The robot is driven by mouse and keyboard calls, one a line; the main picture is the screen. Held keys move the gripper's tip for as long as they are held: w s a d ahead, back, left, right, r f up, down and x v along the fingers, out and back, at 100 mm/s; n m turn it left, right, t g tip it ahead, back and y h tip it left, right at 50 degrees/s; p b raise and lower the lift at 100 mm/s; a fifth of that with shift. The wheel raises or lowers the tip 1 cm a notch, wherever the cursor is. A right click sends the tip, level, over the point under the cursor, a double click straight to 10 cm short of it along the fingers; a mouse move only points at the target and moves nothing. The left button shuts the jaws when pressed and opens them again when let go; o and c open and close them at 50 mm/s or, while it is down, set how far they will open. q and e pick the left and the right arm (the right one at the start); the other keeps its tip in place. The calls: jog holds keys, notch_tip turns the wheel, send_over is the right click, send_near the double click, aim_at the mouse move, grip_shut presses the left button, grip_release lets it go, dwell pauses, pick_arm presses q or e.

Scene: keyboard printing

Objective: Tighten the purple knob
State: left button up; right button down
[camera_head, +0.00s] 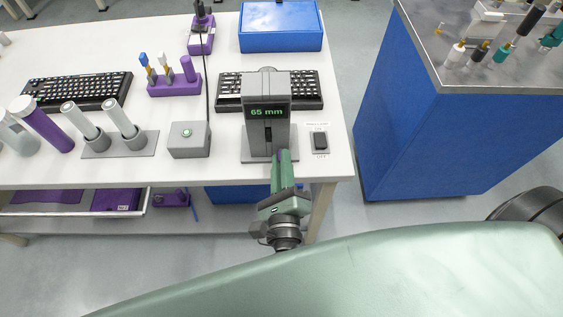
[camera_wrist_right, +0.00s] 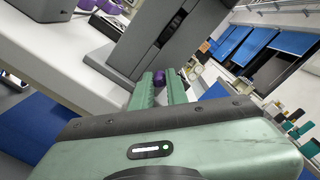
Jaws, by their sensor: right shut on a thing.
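The grey device (camera_head: 266,110) with a green "65 mm" display stands near the front right of the white table. My right gripper (camera_head: 283,155) reaches up to its front from below. In the right wrist view, the purple knob (camera_wrist_right: 159,77) shows between the two green fingertips (camera_wrist_right: 161,80), low on the device's front (camera_wrist_right: 165,35). The gripper is shut on it, and the fingers hide most of it. In the head view the fingers largely cover the knob. My left gripper is out of view.
A black keyboard (camera_head: 229,92) lies behind the device. A blue cabinet (camera_head: 440,145) stands to the right across a floor gap.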

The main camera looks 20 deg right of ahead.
jog(key=shift+f, duration=0.1)
jog(key=c, duration=1.4)
grip_release()
jog(key=b+v, duration=0.1)
jog(key=v, duration=0.7)
jog(key=shift+b, duration=0.4)
